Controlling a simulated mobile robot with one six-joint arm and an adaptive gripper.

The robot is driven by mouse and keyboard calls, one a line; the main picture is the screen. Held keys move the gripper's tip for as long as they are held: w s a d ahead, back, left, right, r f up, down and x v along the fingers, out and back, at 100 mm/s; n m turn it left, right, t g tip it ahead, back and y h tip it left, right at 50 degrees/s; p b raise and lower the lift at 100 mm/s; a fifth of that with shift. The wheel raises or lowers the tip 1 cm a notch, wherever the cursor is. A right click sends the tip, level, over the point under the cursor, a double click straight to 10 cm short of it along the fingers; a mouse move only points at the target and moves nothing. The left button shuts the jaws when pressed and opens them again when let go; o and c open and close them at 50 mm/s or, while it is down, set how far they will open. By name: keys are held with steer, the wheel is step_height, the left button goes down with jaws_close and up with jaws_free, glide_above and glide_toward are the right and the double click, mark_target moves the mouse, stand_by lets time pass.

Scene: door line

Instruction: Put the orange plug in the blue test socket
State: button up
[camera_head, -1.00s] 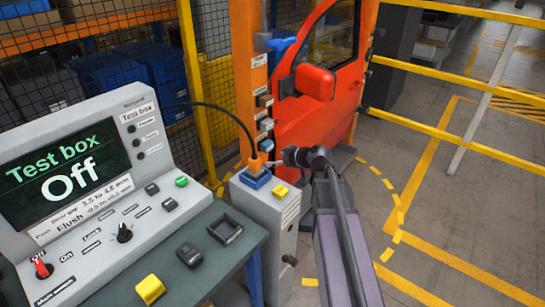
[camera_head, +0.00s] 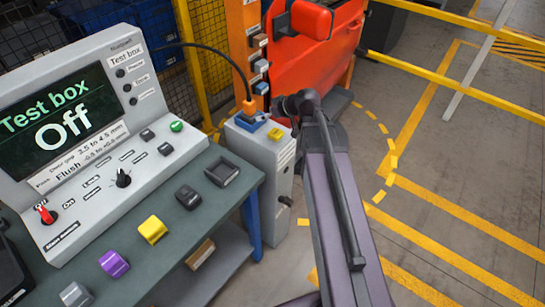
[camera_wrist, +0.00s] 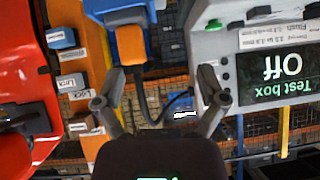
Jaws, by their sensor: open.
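The orange plug (camera_head: 249,106), with a black cable arching from its top to the test box, stands upright at the blue test socket (camera_head: 252,123) on top of a grey post. From the head view it looks seated there, but I cannot tell how deep. In the wrist view the orange plug (camera_wrist: 131,45) overlaps the blue socket (camera_wrist: 124,17). My gripper (camera_wrist: 160,74) is open and empty, with the plug beyond its fingertips, towards the left finger. In the head view the end of my arm is just right of the plug, and the fingers are hidden.
The test box screen (camera_head: 62,118) reads "Off". A red switch (camera_head: 44,213) is on its panel. A yellow block (camera_head: 274,134) is beside the socket. The red door (camera_head: 310,60) and orange pillar (camera_head: 246,50) stand behind. Floor to the right is open, bounded by yellow rails (camera_head: 460,85).

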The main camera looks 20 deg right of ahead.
steer(key=s+a+f+m+g+h, duration=0.1)
steer(key=s+f+m+g+h, duration=0.2)
steer(key=s, duration=0.5)
steer(key=s+a+f+m+g+h, duration=0.1)
steer(key=s+f+m+g+h, duration=0.2)
steer(key=s, duration=0.6)
steer(key=shift+s+a+f+m+g+h, duration=0.35)
steer(key=shift+f+g, duration=0.2)
steer(key=shift+g, duration=0.35)
steer(key=shift+a, duration=0.1)
steer(key=c, duration=0.5)
